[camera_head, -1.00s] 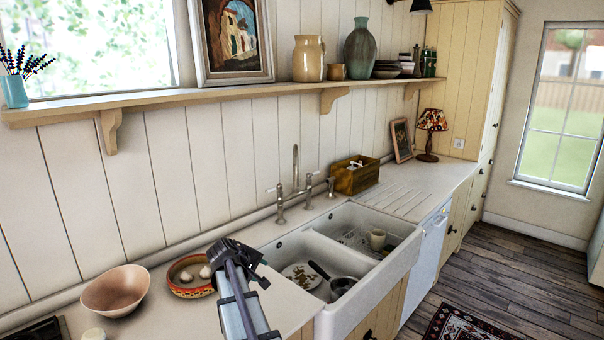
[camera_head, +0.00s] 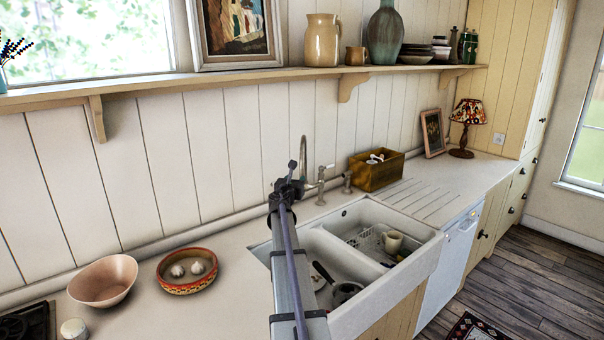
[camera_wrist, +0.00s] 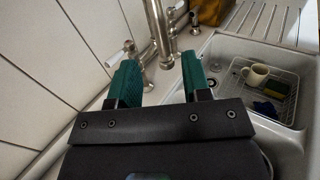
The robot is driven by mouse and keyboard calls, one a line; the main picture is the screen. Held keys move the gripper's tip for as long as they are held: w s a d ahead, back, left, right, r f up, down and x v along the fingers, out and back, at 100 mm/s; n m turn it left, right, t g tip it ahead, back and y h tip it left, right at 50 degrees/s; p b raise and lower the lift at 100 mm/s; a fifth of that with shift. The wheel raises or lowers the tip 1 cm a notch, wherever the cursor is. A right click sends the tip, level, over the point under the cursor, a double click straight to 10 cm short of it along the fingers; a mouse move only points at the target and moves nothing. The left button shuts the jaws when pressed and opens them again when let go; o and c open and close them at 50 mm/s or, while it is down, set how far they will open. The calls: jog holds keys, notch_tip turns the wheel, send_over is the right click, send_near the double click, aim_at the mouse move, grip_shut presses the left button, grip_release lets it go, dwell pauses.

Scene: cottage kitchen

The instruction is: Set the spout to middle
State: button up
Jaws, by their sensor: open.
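The metal bridge faucet (camera_head: 321,182) stands behind the double white sink (camera_head: 352,325). Its tall spout (camera_head: 304,150) curves at the top and is partly hidden by my arm; which way it points is hard to tell. My gripper (camera_head: 289,178) is just in front of the faucet, overlapping its left side. In the wrist view, the two green fingers of my gripper (camera_wrist: 160,56) are apart, with nothing clamped. The faucet's upright metal pipes (camera_wrist: 157,25) show between and beyond the fingertips. The spout's top is out of that view.
The right basin holds a rack with a cream mug (camera_head: 392,241); the left one holds a pan (camera_head: 346,291). A wooden box (camera_head: 377,172) stands right of the faucet. A pink bowl (camera_head: 103,281) and patterned bowl (camera_head: 187,284) sit left. The shelf (camera_head: 230,84) runs above.

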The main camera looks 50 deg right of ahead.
aim_at(301, 173)
jog(key=x, duration=0.9)
jog(key=shift+d, duration=0.1)
grip_shut()
